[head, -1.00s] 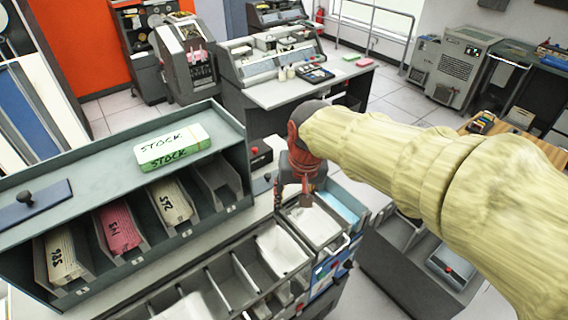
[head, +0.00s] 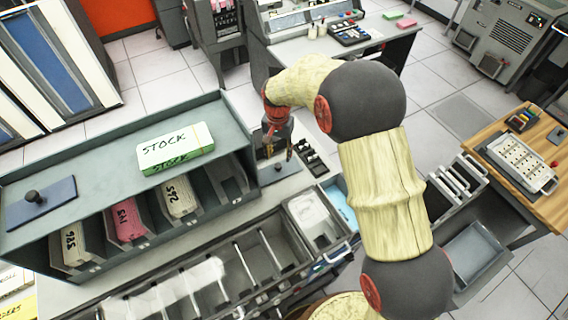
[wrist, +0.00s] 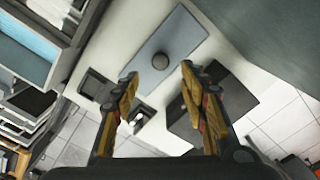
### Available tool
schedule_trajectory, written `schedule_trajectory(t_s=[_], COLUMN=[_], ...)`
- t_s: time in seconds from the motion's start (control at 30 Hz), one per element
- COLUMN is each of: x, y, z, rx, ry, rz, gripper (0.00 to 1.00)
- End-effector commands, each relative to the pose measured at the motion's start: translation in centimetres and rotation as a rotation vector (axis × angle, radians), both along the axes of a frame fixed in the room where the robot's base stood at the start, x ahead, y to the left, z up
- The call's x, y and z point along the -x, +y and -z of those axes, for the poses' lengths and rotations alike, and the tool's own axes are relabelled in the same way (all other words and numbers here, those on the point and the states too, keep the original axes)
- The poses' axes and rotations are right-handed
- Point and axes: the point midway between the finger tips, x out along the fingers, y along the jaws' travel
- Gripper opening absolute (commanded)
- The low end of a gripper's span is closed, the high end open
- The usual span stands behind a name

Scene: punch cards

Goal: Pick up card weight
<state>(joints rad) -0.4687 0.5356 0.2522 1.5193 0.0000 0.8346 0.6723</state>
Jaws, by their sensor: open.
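A card weight, a flat blue-grey plate (wrist: 178,34) with a round dark knob (wrist: 160,61), lies on the light counter in the wrist view. In the head view this plate (head: 283,174) shows partly, just below my gripper (head: 277,148). In the wrist view my gripper (wrist: 159,76) is open and empty, its two yellow-and-black fingers on either side of the knob's line of sight. It is apart from the plate. A second similar plate with a dark knob (head: 35,197) lies on top of the shelf unit at the left.
The grey shelf unit (head: 90,165) holds labelled card decks and carries a STOCK card block (head: 175,148). A black device (head: 308,157) stands beside the plate on the counter. Open card bins (head: 255,265) lie in front. Wooden desk (head: 545,205) at right.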

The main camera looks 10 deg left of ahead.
Motion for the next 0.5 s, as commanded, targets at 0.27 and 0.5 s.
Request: schedule_trajectory(t_s=[0.27,0.5], x=[0.2,0.6], y=[0.0,0.2], z=[2.8,6.1], rx=[0.002,0.001], ry=[0.002,0.001], rz=[-0.001,-0.001], gripper=[0.43,0.43])
